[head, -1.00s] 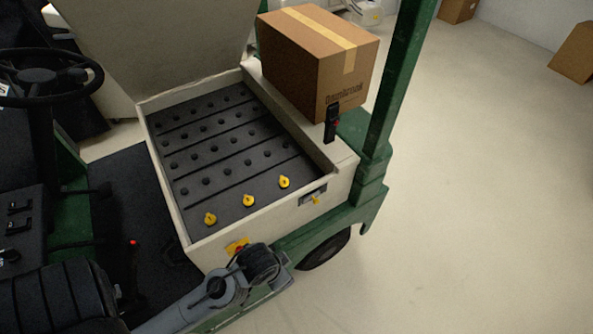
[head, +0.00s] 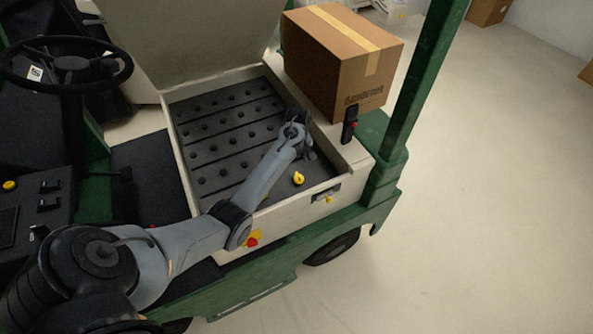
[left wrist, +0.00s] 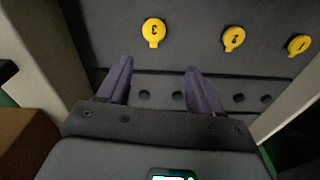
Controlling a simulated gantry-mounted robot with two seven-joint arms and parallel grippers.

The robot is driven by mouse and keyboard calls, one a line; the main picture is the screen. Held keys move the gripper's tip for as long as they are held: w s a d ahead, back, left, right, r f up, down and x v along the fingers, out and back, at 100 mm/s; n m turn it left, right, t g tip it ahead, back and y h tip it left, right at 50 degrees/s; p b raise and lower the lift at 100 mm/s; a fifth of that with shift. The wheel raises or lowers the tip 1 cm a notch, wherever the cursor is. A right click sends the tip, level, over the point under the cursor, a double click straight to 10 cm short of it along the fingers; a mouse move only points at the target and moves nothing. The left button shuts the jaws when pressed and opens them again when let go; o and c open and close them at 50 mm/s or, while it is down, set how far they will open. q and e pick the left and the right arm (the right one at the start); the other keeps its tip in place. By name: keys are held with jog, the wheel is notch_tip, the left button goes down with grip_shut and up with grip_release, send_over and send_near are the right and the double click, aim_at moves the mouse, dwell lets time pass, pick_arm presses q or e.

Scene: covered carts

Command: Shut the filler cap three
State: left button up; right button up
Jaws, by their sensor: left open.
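Filler cap three (left wrist: 153,31) is a yellow round cap with a tab, marked 3, at the top middle of the left wrist view. In the head view one yellow cap (head: 299,178) shows near the front right of the battery tray; by its place it looks like cap three. Whether it is open or shut I cannot tell. My left gripper (left wrist: 156,66) is open and empty, its two purple fingers apart below cap three in the wrist view, not touching it. In the head view the gripper (head: 309,150) hangs over the tray's right part. My right gripper is out of view.
Two more yellow caps, the middle one (left wrist: 233,38) and the right one (left wrist: 299,44), show in the wrist view; my arm covers them in the head view. A cardboard box (head: 343,62) stands behind the tray. A green post (head: 424,80) rises at the right.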

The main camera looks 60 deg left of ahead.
aim_at(296, 173)
pick_arm(q)
jog(key=shift+n+h, duration=0.4)
jog(key=shift+n, duration=0.4)
jog(key=f, duration=0.3)
jog(key=f+b, duration=0.1)
jog(key=f, duration=0.2)
jog(key=w+a+f+b, duration=0.1)
jog(key=f, duration=0.2)
jog(key=shift+w+a+f, duration=0.1)
jog(key=shift+f, duration=0.3)
jog(key=c, duration=1)
jog(key=f+h+b, duration=0.1)
jog(key=h+b, duration=0.1)
jog(key=b, duration=0.2)
jog(key=a+f+h+b, duration=0.1)
jog(key=b, duration=0.4)
jog(key=shift+w+a+f+g+h, duration=0.1)
jog(key=shift+w+a+g+h, duration=0.1)
jog(key=shift+g+h, duration=0.15)
jog(key=shift+c, duration=0.3)
jog(key=shift+s+r+h+b, duration=0.1)
jog(key=shift+r+h+b, duration=0.15)
jog(key=shift+b, duration=0.3)
